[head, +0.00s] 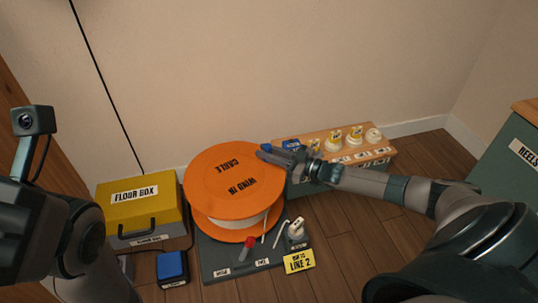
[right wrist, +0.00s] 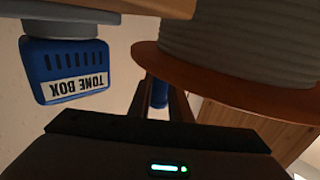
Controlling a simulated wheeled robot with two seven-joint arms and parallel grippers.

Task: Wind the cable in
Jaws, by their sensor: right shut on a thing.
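An orange reel (head: 222,178) stands left of centre in the head view, its top disc lettered "CABLE WIND IN". White cable (head: 232,222) is wound between its two discs. In the right wrist view, the wound cable (right wrist: 240,40) looks grey beside an orange disc (right wrist: 225,88). My right gripper (head: 268,152) is at the right edge of the top disc. It is shut on a small blue upright grip (right wrist: 159,93), which shows between its fingers beside the disc. My left arm is at the left edge; its fingers are not seen.
A yellow floor box (head: 140,207) and a blue block (head: 172,265) are left of the reel. A grey base (head: 222,274) under it bears a red-handled part (head: 247,246). A yellow sign (head: 299,262) stands in front. A blue tone box (right wrist: 70,70) is close to my right gripper.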

